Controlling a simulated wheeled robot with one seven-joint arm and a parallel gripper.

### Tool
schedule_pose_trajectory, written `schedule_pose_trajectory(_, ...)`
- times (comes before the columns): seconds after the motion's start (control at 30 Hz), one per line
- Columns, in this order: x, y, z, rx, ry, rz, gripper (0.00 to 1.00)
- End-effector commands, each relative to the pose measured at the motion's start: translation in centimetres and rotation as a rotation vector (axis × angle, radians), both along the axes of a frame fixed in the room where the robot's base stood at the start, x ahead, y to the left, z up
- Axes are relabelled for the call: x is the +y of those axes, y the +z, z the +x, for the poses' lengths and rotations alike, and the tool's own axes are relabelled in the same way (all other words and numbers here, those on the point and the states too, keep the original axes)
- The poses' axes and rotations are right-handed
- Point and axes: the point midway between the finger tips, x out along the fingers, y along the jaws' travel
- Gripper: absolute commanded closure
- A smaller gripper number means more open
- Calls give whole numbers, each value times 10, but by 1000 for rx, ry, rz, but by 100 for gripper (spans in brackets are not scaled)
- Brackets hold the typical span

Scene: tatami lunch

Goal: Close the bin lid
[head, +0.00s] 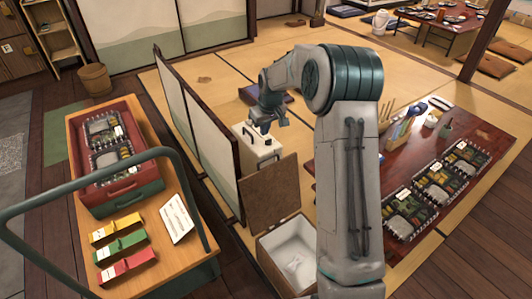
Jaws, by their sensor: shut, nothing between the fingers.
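The bin (268,262) stands on the floor at the lower middle, with a wooden outside and a white inside. Its brown lid (268,196) stands raised at the bin's far side, so the bin is open. A pale crumpled thing (294,266) lies inside. My arm hides the bin's right side.
A low folding screen (205,130) stands left of the lid. A wooden cart (135,220) with a green rail carries lunch boxes at left. A dark red low table (478,125) with bento trays is at right. Open tatami (225,62) lies behind.

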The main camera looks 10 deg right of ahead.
Motion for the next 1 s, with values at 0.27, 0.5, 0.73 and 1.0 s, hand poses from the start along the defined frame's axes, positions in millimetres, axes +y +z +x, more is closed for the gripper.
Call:
schedule_pose_trajectory(0.27,-3,-36,33,-18,22,23,100)
schedule_pose_trajectory(0.5,0,-67,41,-15,23,24,100)
schedule_pose_trajectory(0.73,6,-117,53,-15,23,24,100)
schedule_pose_trajectory(1.0,-2,-130,39,-17,21,23,100)
